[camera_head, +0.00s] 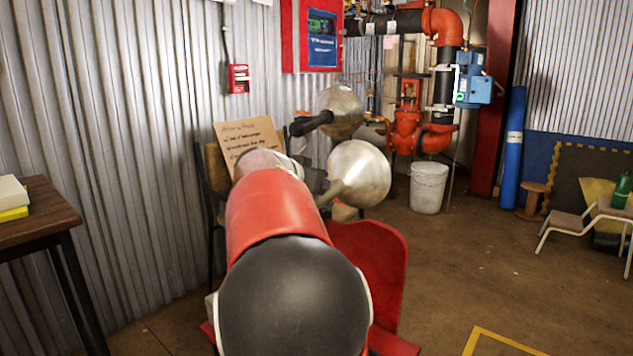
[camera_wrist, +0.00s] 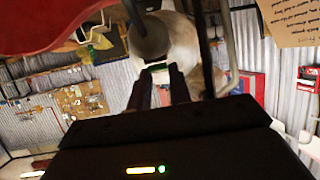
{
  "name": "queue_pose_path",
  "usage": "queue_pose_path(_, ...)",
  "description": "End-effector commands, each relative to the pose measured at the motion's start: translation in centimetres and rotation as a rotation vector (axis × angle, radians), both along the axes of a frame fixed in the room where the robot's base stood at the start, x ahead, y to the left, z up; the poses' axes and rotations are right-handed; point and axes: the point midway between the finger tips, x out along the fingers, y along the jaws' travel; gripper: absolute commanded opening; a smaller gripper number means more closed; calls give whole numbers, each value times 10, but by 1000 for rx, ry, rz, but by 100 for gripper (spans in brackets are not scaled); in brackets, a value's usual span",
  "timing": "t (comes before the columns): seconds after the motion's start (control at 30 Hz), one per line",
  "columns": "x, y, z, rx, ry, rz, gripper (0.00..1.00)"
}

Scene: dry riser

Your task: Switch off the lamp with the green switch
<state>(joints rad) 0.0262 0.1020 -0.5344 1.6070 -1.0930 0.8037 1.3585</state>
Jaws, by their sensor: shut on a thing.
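A lamp with two round metal heads stands beyond my arm in the head view: an upper head (camera_head: 343,112) with a black handle-like part, and a lower head (camera_head: 362,172). In the wrist view a rounded grey lamp part (camera_wrist: 150,38) is just beyond my gripper (camera_wrist: 164,72). My gripper is largely hidden behind my arm in the head view. Whether the lamp is lit is not clear.
A red chair-like piece (camera_head: 375,265) stands close beside my arm. A dark table (camera_head: 35,215) is at the left.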

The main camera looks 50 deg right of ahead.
Motion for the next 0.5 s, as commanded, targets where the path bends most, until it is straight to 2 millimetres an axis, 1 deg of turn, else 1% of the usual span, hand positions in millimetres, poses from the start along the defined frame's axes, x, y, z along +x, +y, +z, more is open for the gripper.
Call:
queue_pose_path(0.3,0,0,0,-5,-1,-1,0)
queue_pose_path(0.33,0,0,0,-4,0,-1,24)
queue_pose_path(0.47,0,0,0,-4,-1,0,41)
queue_pose_path(0.5,0,0,0,-4,-1,0,42)
